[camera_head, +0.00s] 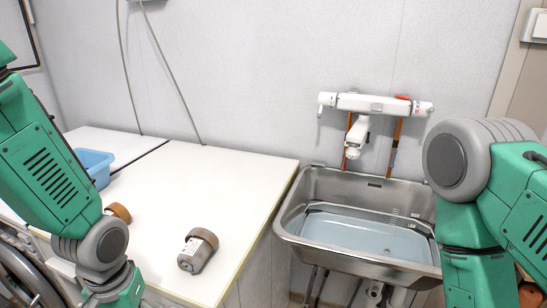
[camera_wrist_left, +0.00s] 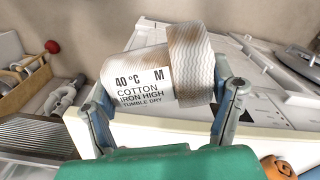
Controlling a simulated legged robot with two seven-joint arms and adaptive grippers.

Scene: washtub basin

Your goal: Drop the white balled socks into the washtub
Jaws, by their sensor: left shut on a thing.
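The white balled socks (camera_wrist_left: 150,85), a pale roll with brownish stains, a ribbed cuff and printed cotton care text, are between the fingers of my left gripper (camera_wrist_left: 166,98) in the left wrist view. The fingers are shut on its two sides. In the head view my left arm reaches down at the left, and its gripper and the socks are cut off by the bottom edge. The washtub (camera_head: 290,232) is a steel basin at the right with bluish water inside. My right arm passes in front of its right side; its gripper is out of view.
A white table (camera_head: 240,178) stands left of the washtub, holding a grey-and-brown cylindrical object (camera_head: 198,250), a brown object (camera_head: 118,212) and a blue tub (camera_head: 95,165). A white tap (camera_head: 357,135) hangs above the basin. A wooden box (camera_wrist_left: 28,78) shows in the wrist view.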

